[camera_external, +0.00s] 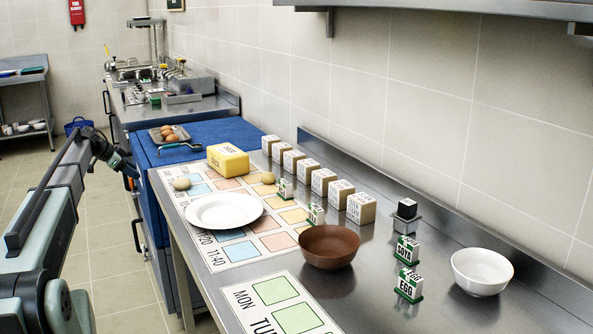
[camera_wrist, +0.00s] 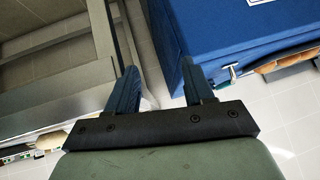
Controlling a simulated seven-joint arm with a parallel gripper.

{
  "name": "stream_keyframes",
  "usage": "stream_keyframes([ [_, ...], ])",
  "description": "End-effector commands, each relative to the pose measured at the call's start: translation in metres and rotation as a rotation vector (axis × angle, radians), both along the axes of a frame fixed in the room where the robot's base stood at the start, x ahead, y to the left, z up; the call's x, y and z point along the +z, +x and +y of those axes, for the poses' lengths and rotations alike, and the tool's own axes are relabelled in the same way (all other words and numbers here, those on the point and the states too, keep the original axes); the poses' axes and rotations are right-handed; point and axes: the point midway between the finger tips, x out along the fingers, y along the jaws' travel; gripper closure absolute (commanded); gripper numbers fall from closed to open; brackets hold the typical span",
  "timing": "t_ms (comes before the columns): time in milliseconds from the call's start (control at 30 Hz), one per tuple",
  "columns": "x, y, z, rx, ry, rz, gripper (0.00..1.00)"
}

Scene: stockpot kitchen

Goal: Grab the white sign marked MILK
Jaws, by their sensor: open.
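Several small white signs with green bases stand on the steel counter in the external view. The front one (camera_external: 409,285) reads EGG, and the one behind it (camera_external: 406,250) seems to read SOYA. Two smaller signs stand farther back, one by the brown bowl (camera_external: 316,214) and one beyond it (camera_external: 286,188); their words are too small to read, so I cannot tell which sign is MILK. My gripper (camera_wrist: 158,66) is open and empty in the wrist view, beside the blue worktop at the far left end, well away from the signs.
A brown bowl (camera_external: 329,247), white plate (camera_external: 223,211), yellow block (camera_external: 228,161) and white bowl (camera_external: 482,272) stand on the counter (camera_external: 375,300). A row of labelled boxes (camera_external: 361,208) lines the wall side. A blue worktop (camera_external: 203,137) holds an egg tray (camera_external: 169,135).

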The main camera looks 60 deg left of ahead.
Motion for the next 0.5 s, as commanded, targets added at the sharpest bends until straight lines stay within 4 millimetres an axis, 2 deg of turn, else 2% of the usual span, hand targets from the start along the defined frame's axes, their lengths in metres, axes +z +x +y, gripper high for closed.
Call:
stream_keyframes([
  [33,0.022,0.011,0.009,0.021,0.002,-0.017,0.48],
  [67,0.035,0.017,0.012,0.036,-0.001,-0.028,0.48],
  [167,0.072,0.049,0.008,0.081,-0.034,-0.062,0.48],
  [200,0.08,0.068,-0.003,0.094,-0.066,-0.068,0.48],
  [367,0.097,0.133,-0.053,0.144,-0.196,-0.064,0.48],
  [500,0.115,0.19,-0.105,0.201,-0.315,-0.049,0.48],
])
